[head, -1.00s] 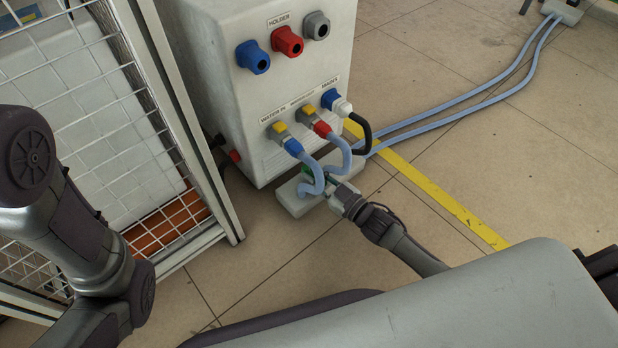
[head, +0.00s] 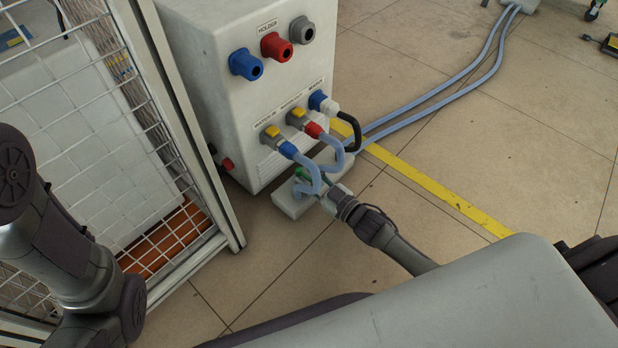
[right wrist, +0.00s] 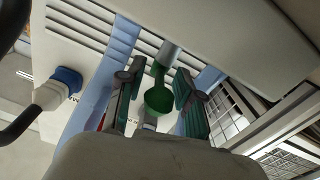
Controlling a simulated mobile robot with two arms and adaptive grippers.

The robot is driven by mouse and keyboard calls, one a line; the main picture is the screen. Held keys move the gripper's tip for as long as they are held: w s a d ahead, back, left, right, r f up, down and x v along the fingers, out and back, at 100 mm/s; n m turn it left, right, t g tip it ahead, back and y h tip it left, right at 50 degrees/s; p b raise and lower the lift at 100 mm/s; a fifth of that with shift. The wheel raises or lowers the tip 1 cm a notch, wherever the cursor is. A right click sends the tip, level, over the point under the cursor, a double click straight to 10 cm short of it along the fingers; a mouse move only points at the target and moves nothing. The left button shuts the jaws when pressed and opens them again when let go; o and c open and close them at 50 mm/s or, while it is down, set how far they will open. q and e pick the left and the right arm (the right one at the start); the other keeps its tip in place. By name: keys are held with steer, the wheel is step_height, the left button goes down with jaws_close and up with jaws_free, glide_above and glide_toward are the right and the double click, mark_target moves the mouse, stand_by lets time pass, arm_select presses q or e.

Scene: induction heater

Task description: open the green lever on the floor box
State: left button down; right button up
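The floor box (head: 289,205) is a low pale block on the floor at the foot of the white heater cabinet, with pale blue hoses running to it. Its green lever (head: 302,174) shows small in the head view, partly behind a hose. In the right wrist view the green lever (right wrist: 158,98) has a rounded end and a grey stem. My right gripper (right wrist: 158,103) is open, its two fingers on either side of the lever with gaps visible. It reaches the box from the lower right in the head view. My left gripper is out of view; only its arm shows.
The heater cabinet (head: 225,110) stands close behind the box, with blue, red and grey sockets. Hoses (head: 312,178) and a black cable (head: 357,132) hang near my right gripper. A white mesh cage (head: 165,165) is at the left.

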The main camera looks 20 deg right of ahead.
steer(key=v, duration=1.2)
steer(key=shift+s, duration=0.15)
